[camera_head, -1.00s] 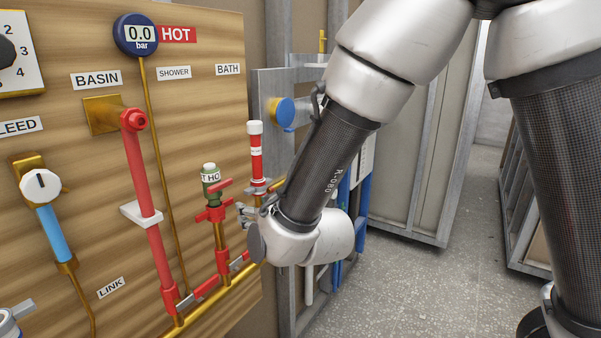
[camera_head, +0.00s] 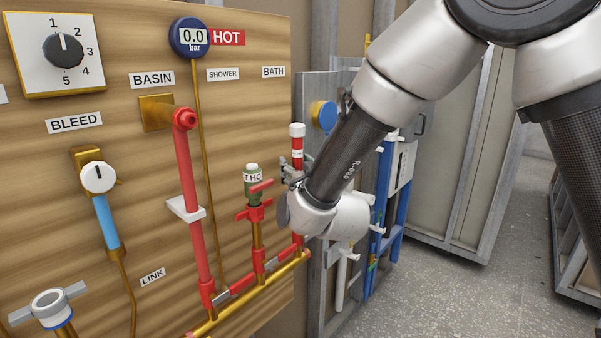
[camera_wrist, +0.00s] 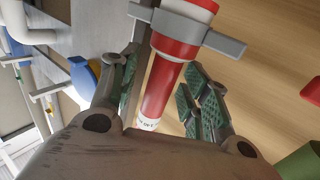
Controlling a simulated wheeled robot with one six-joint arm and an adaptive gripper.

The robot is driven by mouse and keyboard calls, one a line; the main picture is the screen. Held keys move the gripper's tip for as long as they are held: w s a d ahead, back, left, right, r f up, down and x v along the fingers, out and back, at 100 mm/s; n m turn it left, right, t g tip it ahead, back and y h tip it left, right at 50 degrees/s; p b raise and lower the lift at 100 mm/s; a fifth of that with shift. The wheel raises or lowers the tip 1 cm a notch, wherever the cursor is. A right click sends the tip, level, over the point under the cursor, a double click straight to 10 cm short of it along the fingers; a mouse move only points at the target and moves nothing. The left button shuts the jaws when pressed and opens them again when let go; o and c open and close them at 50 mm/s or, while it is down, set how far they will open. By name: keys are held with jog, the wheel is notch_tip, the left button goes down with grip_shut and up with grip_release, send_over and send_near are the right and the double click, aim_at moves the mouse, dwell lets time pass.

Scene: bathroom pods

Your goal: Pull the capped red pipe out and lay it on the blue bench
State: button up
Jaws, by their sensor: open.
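The capped red pipe (camera_head: 297,147) stands upright at the right end of the brass manifold, with a white cap on top and a white label band. My gripper (camera_head: 290,171) is beside it in the head view, partly hidden by my wrist. In the wrist view the red pipe (camera_wrist: 160,90) runs between the two open fingers of my gripper (camera_wrist: 165,92), with a gap visible on the right side. A grey clip (camera_wrist: 222,42) crosses the pipe beyond the fingertips. I cannot make out a blue bench in either view.
The wooden panel (camera_head: 130,215) is close on the left. A thick red basin pipe (camera_head: 190,205) is further left. A metal frame with blue pipes (camera_head: 385,190) stands right; grey floor (camera_head: 460,290) is clear.

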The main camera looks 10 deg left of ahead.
aim_at(299, 153)
grip_shut()
jog(key=c, duration=0.9)
grip_release()
jog(key=shift+c, duration=0.2)
grip_shut()
jog(key=shift+r, duration=0.7)
jog(key=shift+r, duration=1.55)
